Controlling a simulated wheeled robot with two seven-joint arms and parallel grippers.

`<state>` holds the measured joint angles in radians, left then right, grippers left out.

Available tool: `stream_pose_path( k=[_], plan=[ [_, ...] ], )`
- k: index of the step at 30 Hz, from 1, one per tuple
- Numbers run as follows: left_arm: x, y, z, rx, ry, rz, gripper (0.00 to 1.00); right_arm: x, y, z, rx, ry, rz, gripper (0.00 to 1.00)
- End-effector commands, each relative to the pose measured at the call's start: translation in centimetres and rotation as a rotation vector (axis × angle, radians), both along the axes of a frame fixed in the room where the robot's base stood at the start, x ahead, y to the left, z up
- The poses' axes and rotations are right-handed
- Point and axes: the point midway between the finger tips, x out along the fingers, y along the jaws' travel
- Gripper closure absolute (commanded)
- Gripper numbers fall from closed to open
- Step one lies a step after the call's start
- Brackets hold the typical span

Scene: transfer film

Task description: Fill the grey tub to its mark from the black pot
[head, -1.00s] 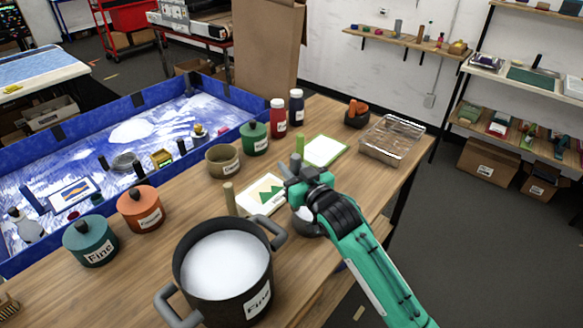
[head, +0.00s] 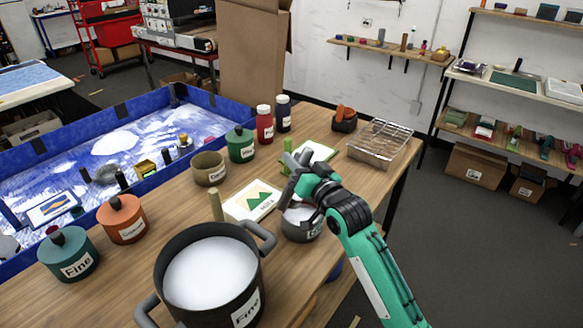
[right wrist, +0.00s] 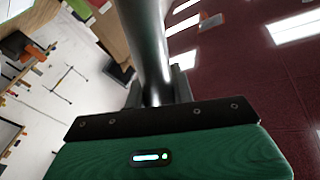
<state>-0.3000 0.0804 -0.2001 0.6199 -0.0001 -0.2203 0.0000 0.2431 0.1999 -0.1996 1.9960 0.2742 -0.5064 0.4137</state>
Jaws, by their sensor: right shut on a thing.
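The black pot (head: 163,292) stands at the front of the table, nearly full of white material, with two grey loop handles and a label. A small dark grey round vessel (head: 301,233), apparently the grey tub, stands to its right with a label and something white inside; my arm hides part of it, and I see no mark. My right gripper (head: 299,178) is above this vessel, shut on a grey bar-like thing (head: 287,187). The right wrist view shows the thick grey bar (right wrist: 148,50) between the fingers; its far end is out of view. My left gripper is not in view.
Teal (head: 70,263) and orange (head: 123,221) lidded pots, an olive bowl (head: 209,170), a tan peg (head: 216,205) and a picture card (head: 250,200) stand left of the arm. A wire-topped tray (head: 380,147) is at the back right. A blue-walled basin (head: 200,95) lies behind.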

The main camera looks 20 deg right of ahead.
Motion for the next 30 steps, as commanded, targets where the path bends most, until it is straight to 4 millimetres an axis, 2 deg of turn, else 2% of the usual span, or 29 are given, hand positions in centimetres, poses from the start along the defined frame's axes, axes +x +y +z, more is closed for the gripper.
stream_pose_path(
  k=[30],
  plan=[
    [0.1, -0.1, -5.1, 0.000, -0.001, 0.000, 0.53, 0.3, -4.5, -0.9, 0.381, 0.026, -0.001, 1.00]
  ],
)
